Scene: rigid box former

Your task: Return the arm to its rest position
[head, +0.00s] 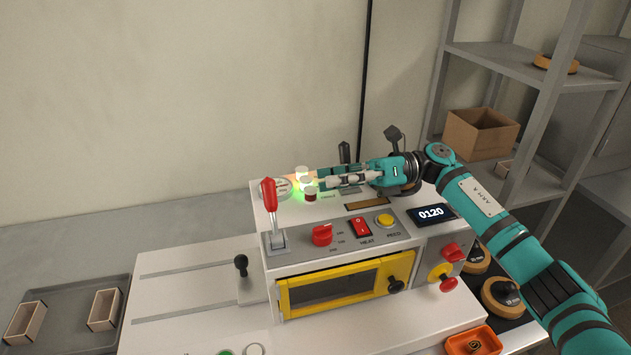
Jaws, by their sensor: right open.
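My right arm comes in from the right, teal with dark bands. Its right gripper (345,180) is over the top of the box-forming machine (440,265), fingers pointing left, open and with nothing seen between them. The fingertips are close to the small stack light (304,182), which glows green and has a red part; I cannot tell whether they touch. A red lever (270,200) stands upright at the machine's front left. My left gripper is not in view.
A yellow-framed window door (345,285) closes the machine's front. A grey tray (65,300) with small boxes lies at the left. A grey shelf rack (530,70) with a cardboard box (480,132) stands behind the arm. An orange bin (473,341) sits at the front right.

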